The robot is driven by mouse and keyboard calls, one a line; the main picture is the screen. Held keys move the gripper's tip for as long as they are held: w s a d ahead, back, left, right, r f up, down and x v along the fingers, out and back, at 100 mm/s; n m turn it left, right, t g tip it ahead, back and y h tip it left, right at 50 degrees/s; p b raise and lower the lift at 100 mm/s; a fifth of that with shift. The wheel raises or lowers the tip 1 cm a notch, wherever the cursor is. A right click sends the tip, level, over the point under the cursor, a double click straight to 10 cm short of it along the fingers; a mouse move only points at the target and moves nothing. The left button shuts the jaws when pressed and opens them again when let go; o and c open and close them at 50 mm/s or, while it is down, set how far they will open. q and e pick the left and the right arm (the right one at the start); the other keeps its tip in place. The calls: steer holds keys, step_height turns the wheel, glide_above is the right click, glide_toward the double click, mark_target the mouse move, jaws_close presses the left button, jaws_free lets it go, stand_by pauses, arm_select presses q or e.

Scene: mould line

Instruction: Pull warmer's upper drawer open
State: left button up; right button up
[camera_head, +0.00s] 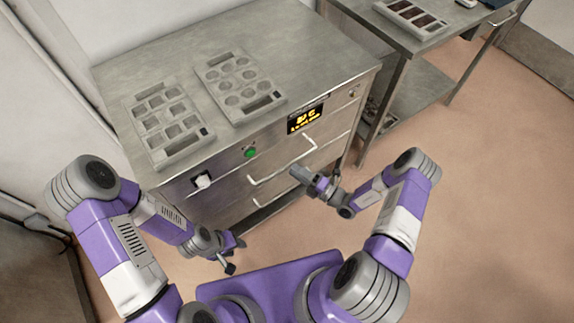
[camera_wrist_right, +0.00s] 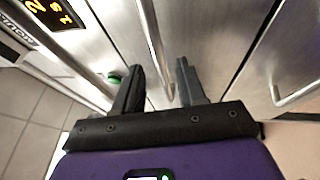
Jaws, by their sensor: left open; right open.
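The warmer (camera_head: 225,150) is a steel cabinet with a display and a green button on its front. Its upper drawer handle (camera_head: 282,163) is a pale bar across the front; the drawer looks shut. My right gripper (camera_head: 296,172) is open in front of it. In the right wrist view the upper handle (camera_wrist_right: 152,40) runs between the two open fingers (camera_wrist_right: 158,75); I cannot tell whether they touch it. A second, lower handle (camera_wrist_right: 292,94) shows further right there. My left gripper (camera_head: 236,256) is open and empty, low in front of the cabinet's left part.
Two grey mould trays (camera_head: 165,120) (camera_head: 238,87) lie on the warmer's top. A steel side table (camera_head: 440,45) with a dark-filled mould (camera_head: 412,17) stands at the back right. The floor (camera_head: 480,200) on the right is free.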

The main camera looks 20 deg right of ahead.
mark_target(287, 165)
steer(key=shift+x, duration=2.25)
steer(key=shift+c, duration=0.4)
jaws_close()
